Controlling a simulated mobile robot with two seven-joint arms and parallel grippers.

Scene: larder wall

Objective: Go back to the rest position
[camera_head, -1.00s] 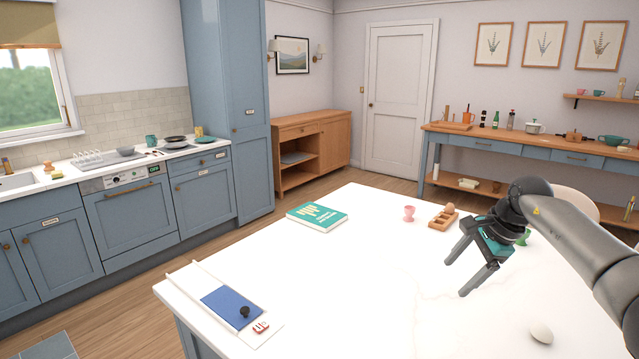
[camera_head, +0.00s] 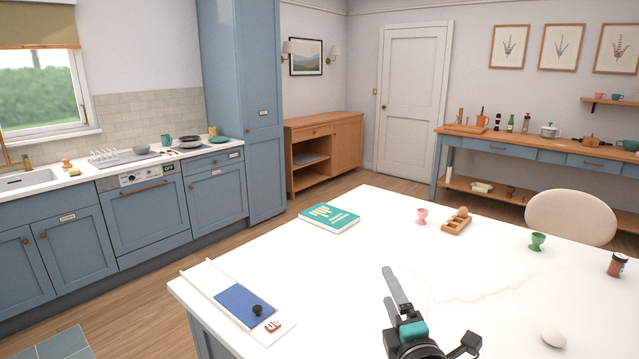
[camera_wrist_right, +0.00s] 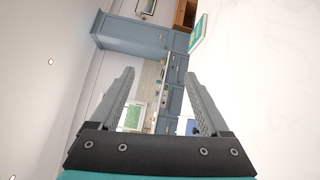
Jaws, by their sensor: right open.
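My right gripper (camera_head: 432,318) is in the head view at the lower middle, over the near part of the white table (camera_head: 330,260). Its fingers are apart with nothing between them. In the right wrist view the two open fingers (camera_wrist_right: 158,100) frame the kitchen beyond, seen tilted on its side. My left gripper is in neither view.
A chair (camera_head: 570,217) stands behind.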

